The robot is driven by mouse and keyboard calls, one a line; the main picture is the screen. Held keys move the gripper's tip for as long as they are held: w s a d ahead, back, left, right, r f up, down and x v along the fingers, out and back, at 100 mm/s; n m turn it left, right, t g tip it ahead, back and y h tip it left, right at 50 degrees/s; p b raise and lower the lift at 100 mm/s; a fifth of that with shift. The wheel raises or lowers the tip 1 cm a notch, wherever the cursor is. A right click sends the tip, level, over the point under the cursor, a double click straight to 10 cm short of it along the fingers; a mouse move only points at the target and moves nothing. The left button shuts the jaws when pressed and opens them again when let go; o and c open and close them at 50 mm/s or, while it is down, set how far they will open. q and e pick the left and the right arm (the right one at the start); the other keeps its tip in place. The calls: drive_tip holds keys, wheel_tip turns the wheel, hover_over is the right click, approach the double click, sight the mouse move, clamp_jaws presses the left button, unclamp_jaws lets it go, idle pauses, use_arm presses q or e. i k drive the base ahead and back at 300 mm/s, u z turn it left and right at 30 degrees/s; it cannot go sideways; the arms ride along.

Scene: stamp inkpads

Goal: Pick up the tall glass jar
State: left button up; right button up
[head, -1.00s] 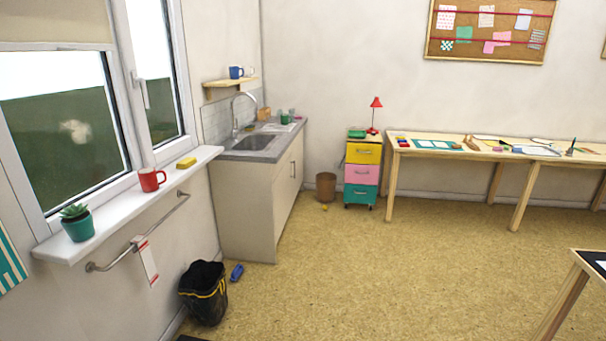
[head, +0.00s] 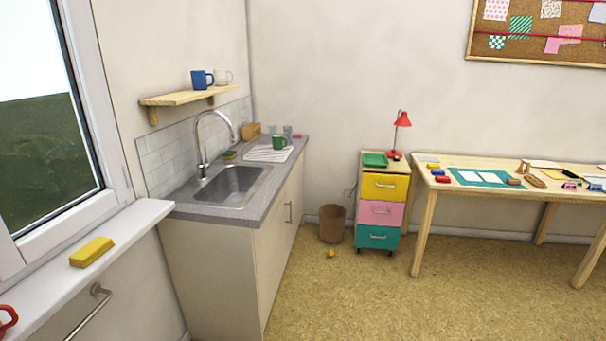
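On the counter behind the sink, small clear glass vessels (head: 287,130) stand near the wall, behind a green mug (head: 279,142). They are too small to tell whether one is a tall glass jar. No other glass jar can be made out. Neither of my grippers is in view.
The sink counter (head: 236,212) stands at left centre, with a wall shelf (head: 190,97) above it. A drawer cart (head: 382,214) with a red lamp (head: 402,120), a brown bin (head: 332,223) and a long work table (head: 485,160) stand right of it. The floor (head: 345,300) in front is mostly clear.

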sight(287, 134)
drive_tip(key=i, duration=2.35)
drive_tip(key=u, duration=0.2)
